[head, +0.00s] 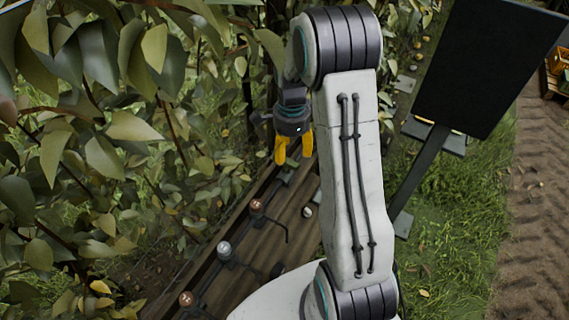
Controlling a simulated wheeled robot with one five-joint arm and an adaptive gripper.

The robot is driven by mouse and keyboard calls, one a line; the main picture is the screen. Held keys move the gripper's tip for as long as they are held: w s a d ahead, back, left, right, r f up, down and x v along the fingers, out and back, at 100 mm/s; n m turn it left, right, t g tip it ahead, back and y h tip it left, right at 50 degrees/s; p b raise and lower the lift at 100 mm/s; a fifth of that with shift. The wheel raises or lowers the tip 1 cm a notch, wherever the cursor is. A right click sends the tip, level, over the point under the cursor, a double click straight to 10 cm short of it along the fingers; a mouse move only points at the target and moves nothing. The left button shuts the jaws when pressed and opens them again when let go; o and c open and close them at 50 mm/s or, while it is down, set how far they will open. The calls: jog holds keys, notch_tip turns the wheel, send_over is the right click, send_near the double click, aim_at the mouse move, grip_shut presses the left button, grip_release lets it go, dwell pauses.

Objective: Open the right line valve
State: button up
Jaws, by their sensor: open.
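Line valves stand along a wooden board (283,232) in the head view. A copper-coloured valve knob (186,299) is nearest, at the lower left. A silver valve knob (224,249) is in the middle, and another copper-coloured knob (256,206) is farther up. I cannot tell which is the right line valve, or whether any is open. My gripper (294,156) has yellow fingers, apart and pointing down, with nothing seen between them. It is above the far end of the board in the picture; its height is unclear. My arm hides part of the board.
Dense leafy branches (80,130) fill the left side, close to the board. A dark panel on a post (485,65) stands at the right over grass. A dirt track (540,200) runs along the right edge, with a crate (556,78) at the top right.

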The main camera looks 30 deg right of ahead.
aim_at(290, 164)
jog(key=m, duration=0.5)
jog(key=shift+w+m, duration=0.4)
jog(key=m, duration=0.3)
jog(key=shift+m, duration=0.3)
jog(key=shift+f+m, duration=0.3)
jog(key=shift+f, duration=3.35)
jog(key=shift+o, duration=0.2)
grip_shut()
